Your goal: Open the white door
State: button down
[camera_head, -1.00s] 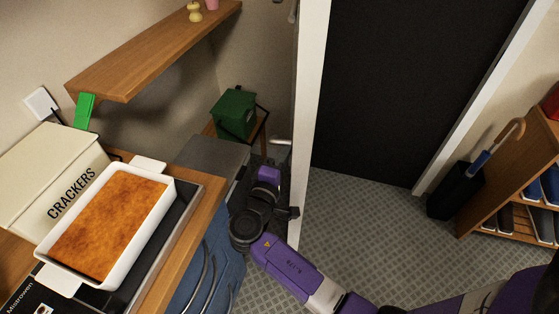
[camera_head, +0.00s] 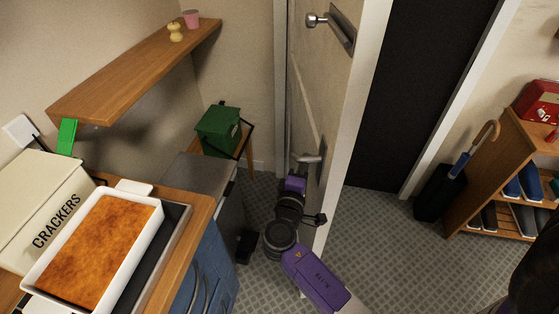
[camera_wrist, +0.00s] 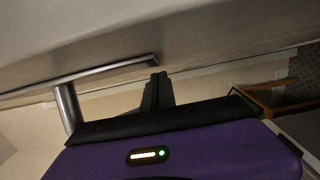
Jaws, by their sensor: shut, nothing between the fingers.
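The white door (camera_head: 312,90) stands in the middle of the head view, seen at a steep angle, with its near edge towards me. A silver lever handle (camera_head: 308,158) sits low on its face, and a second silver handle (camera_head: 330,28) shows near the top. My gripper (camera_head: 298,172) is beside the lower handle, low against the door's left face. In the wrist view, the handle (camera_wrist: 105,75) runs across the upper left on a round post, and the dark fingers (camera_wrist: 157,92) are shut and empty just beyond its end. Whether they touch the handle or door I cannot tell.
A wooden counter with a baking dish (camera_head: 48,268) and a cracker box (camera_head: 35,205) is on the left, below a wooden shelf (camera_head: 130,75). A green box (camera_head: 218,130) stands behind. A dark panel (camera_head: 425,90), umbrella stand (camera_head: 433,195) and shoe rack (camera_head: 470,190) are right. Tiled floor between is clear.

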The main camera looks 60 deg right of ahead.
jog(key=s+d, duration=0.5)
jog(key=s, duration=0.2)
jog(key=shift+d+r, duration=0.15)
jog(key=shift+d, duration=0.15)
jog(key=shift+s, duration=0.1)
